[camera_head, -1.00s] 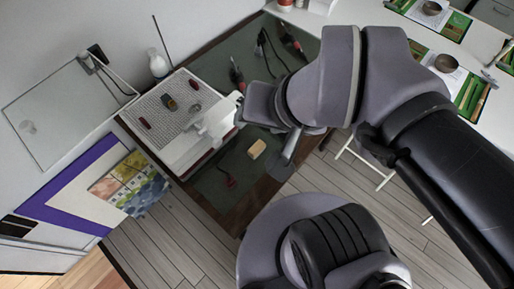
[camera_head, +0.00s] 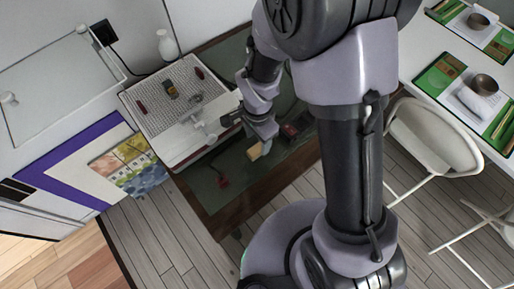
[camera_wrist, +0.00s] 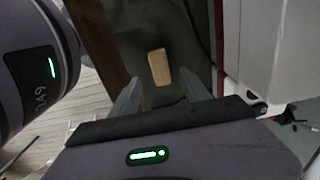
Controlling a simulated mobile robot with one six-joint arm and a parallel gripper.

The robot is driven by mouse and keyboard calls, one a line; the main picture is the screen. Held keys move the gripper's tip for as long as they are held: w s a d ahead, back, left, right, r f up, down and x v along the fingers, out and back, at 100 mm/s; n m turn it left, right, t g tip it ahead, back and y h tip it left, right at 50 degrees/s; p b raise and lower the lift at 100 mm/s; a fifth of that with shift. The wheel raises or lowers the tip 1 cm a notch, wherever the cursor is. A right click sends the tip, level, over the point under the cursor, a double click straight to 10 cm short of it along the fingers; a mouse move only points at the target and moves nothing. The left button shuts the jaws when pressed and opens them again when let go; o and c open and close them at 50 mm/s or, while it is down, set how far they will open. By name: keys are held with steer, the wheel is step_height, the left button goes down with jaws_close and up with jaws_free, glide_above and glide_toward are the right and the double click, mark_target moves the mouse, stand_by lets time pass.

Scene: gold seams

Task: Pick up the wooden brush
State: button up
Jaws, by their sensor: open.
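A small tan wooden block (camera_head: 254,152), which looks like the wooden brush, lies on the dark green mat (camera_head: 205,190) of the table. It also shows in the wrist view (camera_wrist: 159,67); any bristles cannot be made out. My gripper (camera_wrist: 159,78) is open and empty. In the wrist view its two fingers point toward the block, one to each side of its near end. The height gap between fingertips and block cannot be told. In the head view my gripper (camera_head: 262,134) is just above the block and partly hides the mat behind.
A white machine with a perforated top (camera_head: 150,120) stands left of the block, close to my gripper. A white bottle (camera_head: 167,47) is behind. White chairs (camera_head: 432,135) and a white table are at right.

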mark_target(258, 147)
steer(key=f+b, duration=0.1)
steer(key=f, duration=0.2)
steer(key=f+b, duration=0.2)
steer(key=f, duration=0.1)
steer(key=shift+w+d+f, duration=0.1)
steer(key=shift+d+f, duration=0.05)
steer(key=shift+d, duration=0.05)
jaws_close()
